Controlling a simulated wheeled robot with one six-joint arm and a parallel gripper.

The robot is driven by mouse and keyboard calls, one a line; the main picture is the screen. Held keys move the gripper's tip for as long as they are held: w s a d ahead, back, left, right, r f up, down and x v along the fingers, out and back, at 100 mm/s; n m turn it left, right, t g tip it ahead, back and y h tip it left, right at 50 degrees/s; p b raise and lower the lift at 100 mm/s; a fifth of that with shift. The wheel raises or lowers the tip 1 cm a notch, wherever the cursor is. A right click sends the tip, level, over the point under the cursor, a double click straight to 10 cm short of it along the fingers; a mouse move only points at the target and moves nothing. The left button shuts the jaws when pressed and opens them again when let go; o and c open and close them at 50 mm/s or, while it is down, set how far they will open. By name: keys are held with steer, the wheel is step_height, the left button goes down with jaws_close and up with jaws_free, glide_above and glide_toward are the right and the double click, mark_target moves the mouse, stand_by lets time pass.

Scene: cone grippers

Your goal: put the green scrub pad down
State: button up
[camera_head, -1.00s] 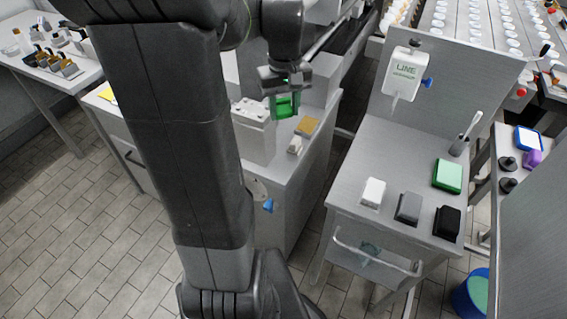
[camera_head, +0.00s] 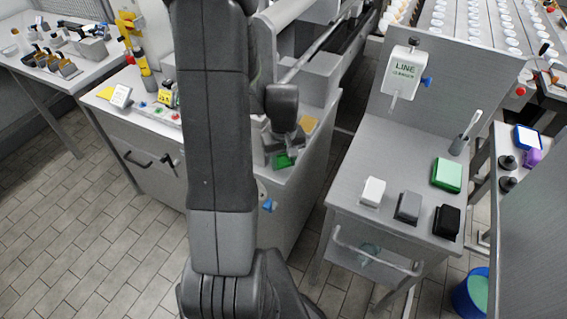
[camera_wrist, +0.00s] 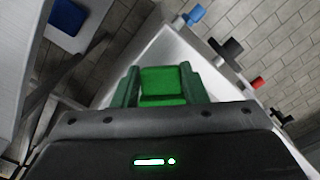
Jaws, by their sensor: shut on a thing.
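The green scrub pad (camera_head: 284,161) is held at my gripper (camera_head: 279,154), low over the grey machine top in the middle of the head view. The arm partly hides it there. In the wrist view the bright green pad (camera_wrist: 163,85) sits between the two dark green fingers of my gripper (camera_wrist: 161,84), which are shut on it. A pale grey surface (camera_wrist: 205,75) lies beneath and beyond it. I cannot tell whether the pad touches that surface.
A tan pad (camera_head: 309,124) lies on the machine top just behind my gripper. At right, a steel bench (camera_head: 395,150) bears a white block (camera_head: 373,191), a grey block (camera_head: 408,207), a black block (camera_head: 446,221) and another green pad (camera_head: 447,174). A blue-handled knob (camera_head: 267,206) projects in front.

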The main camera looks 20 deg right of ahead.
mark_target(284, 163)
steer(key=shift+f, duration=0.8)
steer(key=shift+f, duration=0.25)
steer(key=o, duration=0.9)
steer(key=shift+r, duration=0.1)
step_height(284, 163, up, 14)
steer(key=shift+f, duration=0.1)
